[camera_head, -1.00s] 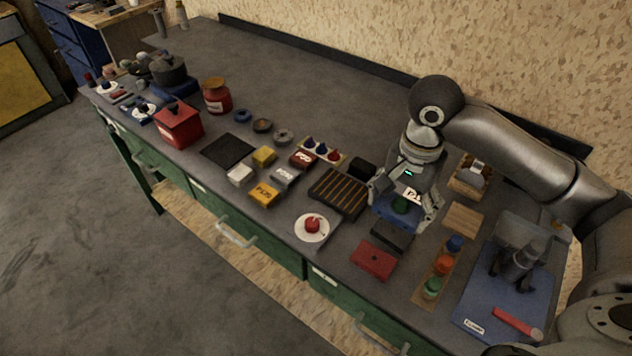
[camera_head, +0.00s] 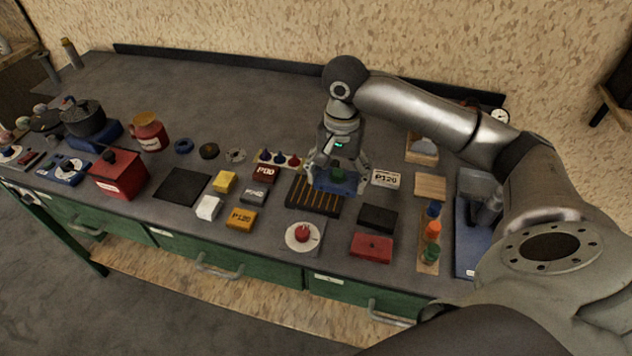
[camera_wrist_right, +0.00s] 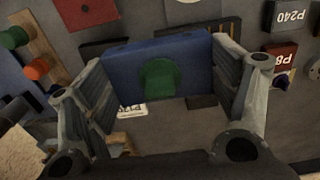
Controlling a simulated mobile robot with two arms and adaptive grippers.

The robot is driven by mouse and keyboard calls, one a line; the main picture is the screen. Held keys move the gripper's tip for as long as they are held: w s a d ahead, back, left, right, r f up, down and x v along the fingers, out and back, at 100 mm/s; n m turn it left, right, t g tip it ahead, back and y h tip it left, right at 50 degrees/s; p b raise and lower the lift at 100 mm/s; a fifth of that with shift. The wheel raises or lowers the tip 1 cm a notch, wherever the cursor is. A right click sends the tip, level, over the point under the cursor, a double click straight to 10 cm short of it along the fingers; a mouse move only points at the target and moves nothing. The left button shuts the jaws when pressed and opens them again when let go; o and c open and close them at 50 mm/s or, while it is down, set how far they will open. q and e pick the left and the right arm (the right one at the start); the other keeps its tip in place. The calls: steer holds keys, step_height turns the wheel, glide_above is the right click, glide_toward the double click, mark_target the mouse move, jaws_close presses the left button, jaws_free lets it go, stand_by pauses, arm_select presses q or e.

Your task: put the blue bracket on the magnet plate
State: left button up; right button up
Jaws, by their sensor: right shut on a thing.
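The blue bracket (camera_head: 338,185), with a green piece at its middle, is in my right gripper (camera_head: 338,184). In the right wrist view the bracket (camera_wrist_right: 128,77) spans between the two fingers (camera_wrist_right: 168,92). A dark plate with yellow stripes (camera_head: 303,197), which looks like the magnet plate, lies on the bench. The bracket is over the plate's right part and hides some of it. I cannot tell whether they touch. My left gripper is not in view.
A black block (camera_head: 378,219) and a red box (camera_head: 371,246) sit right of the plate. A white dish with a red knob (camera_head: 303,237) is in front. A rack with coloured knobs (camera_head: 263,158) is behind left. A P120 block (camera_head: 386,178) lies close right.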

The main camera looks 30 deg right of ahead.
steer(key=p, duration=0.1)
glide_above(317, 192)
steer(key=f, duration=0.6)
steer(key=shift+s, duration=0.4)
steer(key=shift+w+f, duration=0.3)
steer(key=shift+f, duration=0.1)
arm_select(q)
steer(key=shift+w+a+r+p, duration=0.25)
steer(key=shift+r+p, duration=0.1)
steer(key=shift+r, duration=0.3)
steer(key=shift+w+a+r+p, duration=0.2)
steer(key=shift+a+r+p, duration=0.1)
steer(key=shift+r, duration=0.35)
arm_select(e)
steer(key=shift+w+f, duration=0.1)
steer(key=shift+f, duration=1.6)
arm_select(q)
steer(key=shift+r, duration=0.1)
arm_select(e)
steer(key=shift+f, duration=0.1)
steer(key=o, duration=1.1)
steer(key=shift+o, duration=0.2)
arm_select(q)
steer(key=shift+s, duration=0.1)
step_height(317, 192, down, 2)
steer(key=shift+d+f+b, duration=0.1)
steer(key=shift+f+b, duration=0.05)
steer(key=shift+b, duration=0.9)
arm_select(e)
step_height(317, 192, up, 12)
